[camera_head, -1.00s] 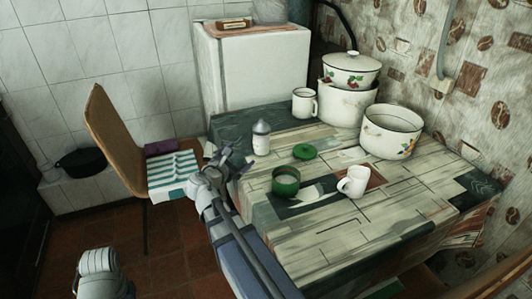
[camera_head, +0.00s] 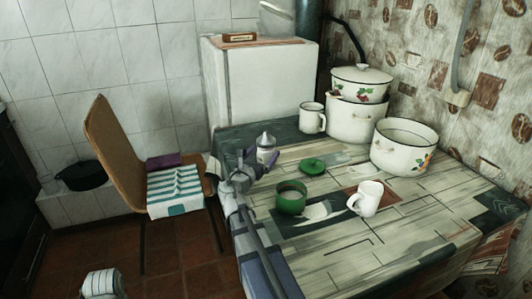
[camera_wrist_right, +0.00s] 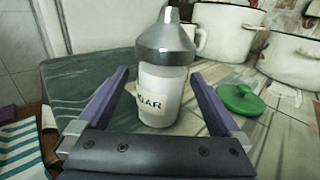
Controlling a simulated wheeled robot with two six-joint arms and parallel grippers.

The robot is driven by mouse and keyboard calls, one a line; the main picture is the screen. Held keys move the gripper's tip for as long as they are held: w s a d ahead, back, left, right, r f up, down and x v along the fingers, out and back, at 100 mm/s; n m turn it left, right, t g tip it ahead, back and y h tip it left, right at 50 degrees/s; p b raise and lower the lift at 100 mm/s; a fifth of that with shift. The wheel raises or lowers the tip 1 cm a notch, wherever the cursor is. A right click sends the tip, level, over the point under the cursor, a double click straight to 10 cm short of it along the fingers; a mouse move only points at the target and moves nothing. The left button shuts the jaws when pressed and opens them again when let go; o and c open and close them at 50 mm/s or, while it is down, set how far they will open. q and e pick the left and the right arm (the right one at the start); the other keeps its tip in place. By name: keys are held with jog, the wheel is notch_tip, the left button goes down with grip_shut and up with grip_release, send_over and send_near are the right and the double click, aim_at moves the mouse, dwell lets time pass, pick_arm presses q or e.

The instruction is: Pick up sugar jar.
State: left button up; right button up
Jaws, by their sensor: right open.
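The sugar jar (camera_head: 266,152) is a small white container with a grey cone-shaped cap, standing upright near the table's left edge. In the right wrist view the jar (camera_wrist_right: 160,88) is close, with a label reading "GAR" in part. My right gripper (camera_head: 260,160) is open, its purple fingers on either side of the jar. In the wrist view the right gripper (camera_wrist_right: 161,82) shows gaps between the fingers and the jar, so it is not clamped.
On the table (camera_head: 350,250) stand a green cup (camera_head: 291,199), its green lid (camera_head: 312,166), a white mug (camera_head: 366,199), an enamel mug (camera_head: 312,119), and pots (camera_head: 404,150) at the back right. A chair (camera_head: 118,145) with a striped cloth (camera_head: 173,190) stands left.

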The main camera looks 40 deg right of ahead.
jog(key=x, duration=0.5)
jog(key=shift+d+f+b, duration=0.15)
jog(key=shift+f+b, duration=0.15)
jog(key=shift+f, duration=0.05)
jog(key=shift+s, duration=0.1)
grip_shut()
dwell(0.4)
